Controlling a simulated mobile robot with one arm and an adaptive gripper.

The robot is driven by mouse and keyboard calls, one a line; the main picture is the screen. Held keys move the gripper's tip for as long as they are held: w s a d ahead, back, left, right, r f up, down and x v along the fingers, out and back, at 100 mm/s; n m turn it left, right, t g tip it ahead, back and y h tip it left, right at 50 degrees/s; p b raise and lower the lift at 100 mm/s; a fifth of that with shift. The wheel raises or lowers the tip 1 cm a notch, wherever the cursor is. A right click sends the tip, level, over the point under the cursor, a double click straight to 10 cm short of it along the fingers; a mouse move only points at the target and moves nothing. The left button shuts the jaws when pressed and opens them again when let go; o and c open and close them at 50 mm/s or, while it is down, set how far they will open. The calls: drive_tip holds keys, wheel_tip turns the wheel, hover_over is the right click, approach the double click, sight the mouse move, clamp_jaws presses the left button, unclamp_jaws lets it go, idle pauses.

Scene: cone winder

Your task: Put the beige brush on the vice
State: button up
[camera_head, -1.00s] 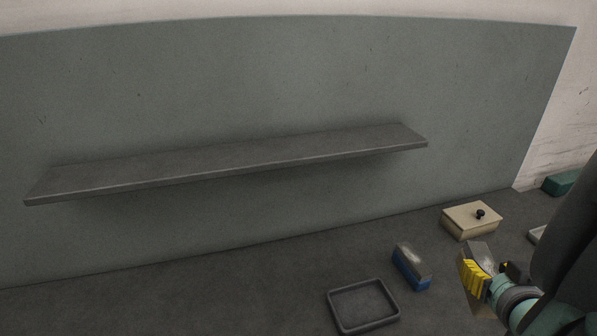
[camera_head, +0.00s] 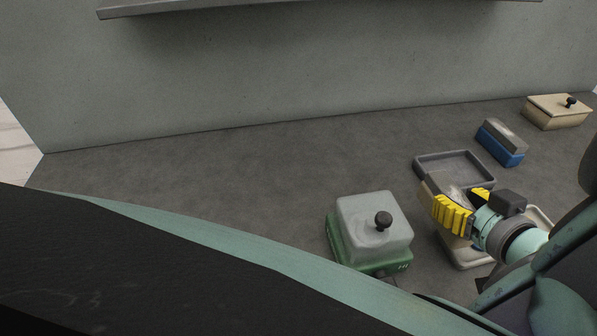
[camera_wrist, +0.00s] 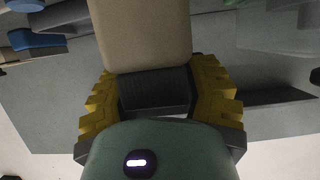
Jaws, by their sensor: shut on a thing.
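My gripper (camera_head: 455,210), with yellow fingers, is shut on the beige brush (camera_head: 428,187), a block with a beige body and a greyish face. The brush is held above the worktop, near the trays in the head view. In the wrist view the beige body (camera_wrist: 145,35) stands out between the yellow fingers. The fingers hide part of the brush. I cannot make out a vice in either view.
A green box with a grey lid (camera_head: 372,225) and black knob stands left of my gripper. A dark tray (camera_head: 419,166), a blue brush (camera_head: 497,146) and a beige lidded box (camera_head: 553,117) lie behind. A pale tray (camera_head: 470,263) is below my gripper. The left worktop is clear.

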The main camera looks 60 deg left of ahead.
drive_tip(key=w+a+p, duration=0.1)
drive_tip(key=a+p, duration=0.1)
drive_tip(key=a, duration=0.3)
drive_tip(key=a+f+p, duration=0.1)
drive_tip(key=a+p, duration=0.1)
drive_tip(key=a, duration=0.3)
drive_tip(key=w+a+p, duration=0.1)
drive_tip(key=a+p, duration=0.2)
drive_tip(key=a, duration=0.2)
drive_tip(key=shift+w+a+f, duration=0.2)
drive_tip(key=shift+w+f, duration=0.2)
drive_tip(key=shift+f, duration=1.45)
drive_tip(key=shift+f, duration=0.25)
drive_tip(key=o, duration=1.2)
drive_tip(key=shift+o, duration=0.2)
drive_tip(key=shift+r, duration=0.15)
